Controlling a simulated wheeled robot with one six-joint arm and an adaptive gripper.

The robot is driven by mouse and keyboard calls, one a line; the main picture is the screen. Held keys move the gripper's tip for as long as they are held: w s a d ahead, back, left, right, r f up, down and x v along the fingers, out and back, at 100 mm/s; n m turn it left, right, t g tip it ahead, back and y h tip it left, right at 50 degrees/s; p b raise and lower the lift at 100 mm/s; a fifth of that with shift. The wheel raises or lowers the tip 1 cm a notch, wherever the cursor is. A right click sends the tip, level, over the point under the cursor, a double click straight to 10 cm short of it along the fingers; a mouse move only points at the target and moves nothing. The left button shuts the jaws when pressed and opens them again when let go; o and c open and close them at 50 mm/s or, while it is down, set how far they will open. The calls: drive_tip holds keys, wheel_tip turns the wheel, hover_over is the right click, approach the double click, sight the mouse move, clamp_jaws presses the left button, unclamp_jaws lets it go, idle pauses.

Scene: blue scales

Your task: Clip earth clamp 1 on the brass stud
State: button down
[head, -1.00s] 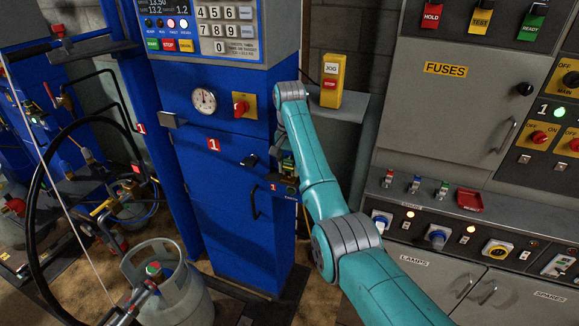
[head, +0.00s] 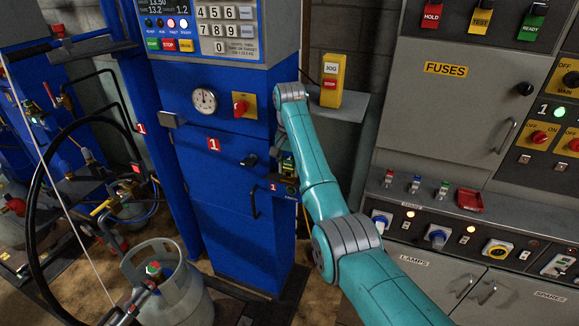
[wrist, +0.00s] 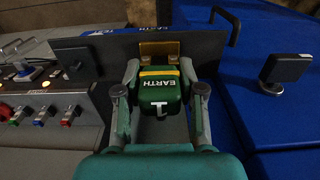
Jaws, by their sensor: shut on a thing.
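My gripper (wrist: 161,75) is shut on the green earth clamp (wrist: 166,92), which carries a yellow stripe, the word EARTH and a partly legible white mark. A finger lies on each side of it. A brass piece (wrist: 160,48) on the dark bracket sits directly beyond the clamp's front end. The clamp's jaws are hidden, so I cannot tell whether they grip the brass. In the head view my gripper (head: 287,163) is at the right side of the blue cabinet marked 1, mostly hidden behind my arm.
The blue cabinet (head: 225,235) has a gauge, a red knob and black handles. A dark handle (wrist: 285,70) stands out at the right in the wrist view. The grey fuse cabinet (head: 440,110) is to the right. A gas cylinder (head: 172,290) stands at lower left.

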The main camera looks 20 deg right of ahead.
drive_tip(key=shift+f, duration=0.45)
drive_tip(key=c, duration=0.6)
unclamp_jaws()
